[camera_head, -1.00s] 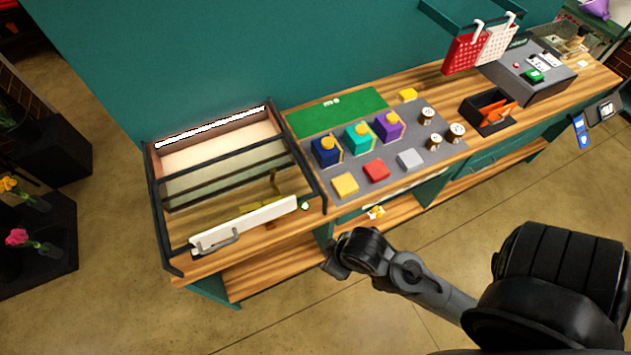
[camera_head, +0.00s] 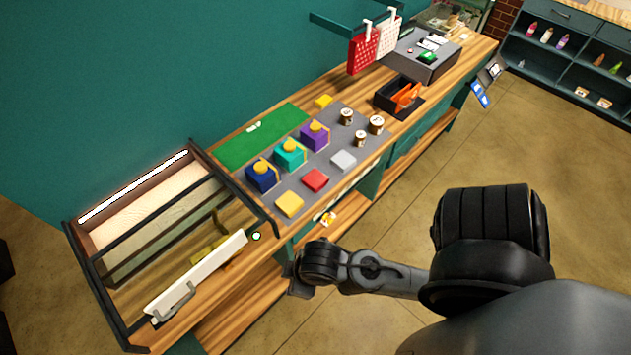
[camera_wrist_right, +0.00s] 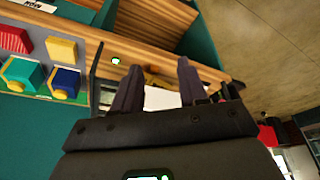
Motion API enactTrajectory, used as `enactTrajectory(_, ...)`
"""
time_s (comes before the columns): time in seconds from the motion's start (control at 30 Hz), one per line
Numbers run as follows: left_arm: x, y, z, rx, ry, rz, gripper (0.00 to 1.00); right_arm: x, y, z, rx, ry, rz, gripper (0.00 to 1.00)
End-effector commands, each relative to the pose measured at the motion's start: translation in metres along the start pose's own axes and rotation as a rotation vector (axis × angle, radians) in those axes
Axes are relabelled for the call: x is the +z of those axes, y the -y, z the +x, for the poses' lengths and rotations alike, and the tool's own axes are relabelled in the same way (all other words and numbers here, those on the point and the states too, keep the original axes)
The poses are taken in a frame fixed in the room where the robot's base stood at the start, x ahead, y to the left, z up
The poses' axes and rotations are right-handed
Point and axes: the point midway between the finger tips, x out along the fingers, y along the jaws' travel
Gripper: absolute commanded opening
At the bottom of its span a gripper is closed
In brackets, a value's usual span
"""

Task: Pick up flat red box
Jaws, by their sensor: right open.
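The flat red box (camera_head: 315,180) lies on the grey mat (camera_head: 334,116) on the counter, between a flat yellow box (camera_head: 289,205) and a flat grey box (camera_head: 343,160). In the right wrist view the red box (camera_wrist_right: 15,41) shows at the upper left edge, partly cut off. My right gripper (camera_wrist_right: 158,75) is open and empty, its two fingers apart. In the head view my right arm is in front of the counter, below the red box and apart from it; its fingers are hard to make out there. My left gripper is not in view.
Gift boxes in dark blue (camera_head: 262,176), teal (camera_head: 290,154) and purple (camera_head: 315,135) stand behind the flat boxes. Small jars (camera_head: 376,124) stand to the right. A framed glass case (camera_head: 150,240) is at the left. Open floor lies before the counter.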

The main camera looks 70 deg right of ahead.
Motion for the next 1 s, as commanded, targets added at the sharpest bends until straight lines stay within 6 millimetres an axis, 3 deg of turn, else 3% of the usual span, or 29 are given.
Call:
enactTrajectory(0.1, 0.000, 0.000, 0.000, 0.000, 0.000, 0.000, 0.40, 0.000, -0.001, 0.000, 0.003, 0.000, -0.004, 0.43)
enactTrajectory(0.5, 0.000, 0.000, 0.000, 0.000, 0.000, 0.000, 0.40, 0.000, -0.001, 0.000, 0.002, 0.000, -0.002, 1.00)
enactTrajectory(0.77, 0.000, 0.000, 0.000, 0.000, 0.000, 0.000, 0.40, -0.005, 0.000, -0.001, -0.002, -0.019, 0.016, 1.00)
enactTrajectory(1.0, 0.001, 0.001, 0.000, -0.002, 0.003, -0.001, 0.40, -0.042, 0.000, 0.005, -0.005, -0.223, 0.044, 1.00)
